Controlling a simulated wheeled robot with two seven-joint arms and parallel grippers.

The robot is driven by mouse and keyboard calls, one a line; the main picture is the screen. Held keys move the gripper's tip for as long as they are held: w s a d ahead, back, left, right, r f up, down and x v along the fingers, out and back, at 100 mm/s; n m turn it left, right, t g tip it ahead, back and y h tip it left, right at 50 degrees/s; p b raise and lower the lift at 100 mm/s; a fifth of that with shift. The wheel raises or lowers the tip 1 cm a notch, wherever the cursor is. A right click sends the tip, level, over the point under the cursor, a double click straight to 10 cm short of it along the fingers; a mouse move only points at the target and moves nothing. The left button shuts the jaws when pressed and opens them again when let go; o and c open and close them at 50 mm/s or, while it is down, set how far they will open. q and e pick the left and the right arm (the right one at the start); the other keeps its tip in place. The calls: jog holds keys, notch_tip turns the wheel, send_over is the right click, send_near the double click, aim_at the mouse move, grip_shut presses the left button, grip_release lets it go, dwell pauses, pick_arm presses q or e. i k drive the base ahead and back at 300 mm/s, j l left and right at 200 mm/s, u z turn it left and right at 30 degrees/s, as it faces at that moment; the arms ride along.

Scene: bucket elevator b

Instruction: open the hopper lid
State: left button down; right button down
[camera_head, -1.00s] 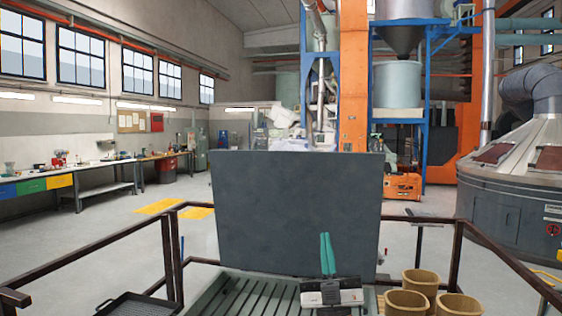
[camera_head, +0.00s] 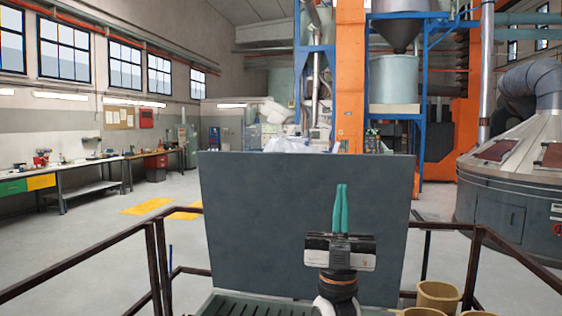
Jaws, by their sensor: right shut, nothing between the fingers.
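The hopper lid (camera_head: 265,225) is a large dark grey panel. It stands raised, roughly upright, behind a slatted grate (camera_head: 245,306) at the bottom of the head view. My right gripper (camera_head: 342,187) is in front of the lid's right half, its teal fingers pointing up. The fingers are together with nothing between them. They overlap the lid in the picture; I cannot tell whether they touch it. The gripper and wrist hide part of the lid's lower right. My left gripper is not in view.
Dark brown railings (camera_head: 152,255) flank the lid on the left and right. Tan cups (camera_head: 438,295) stand at the bottom right, close to my right arm. A large grey round machine (camera_head: 510,205) stands beyond the right railing. Open floor lies to the left.

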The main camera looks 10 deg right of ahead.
aim_at(260, 208)
jog(key=i, duration=1.25)
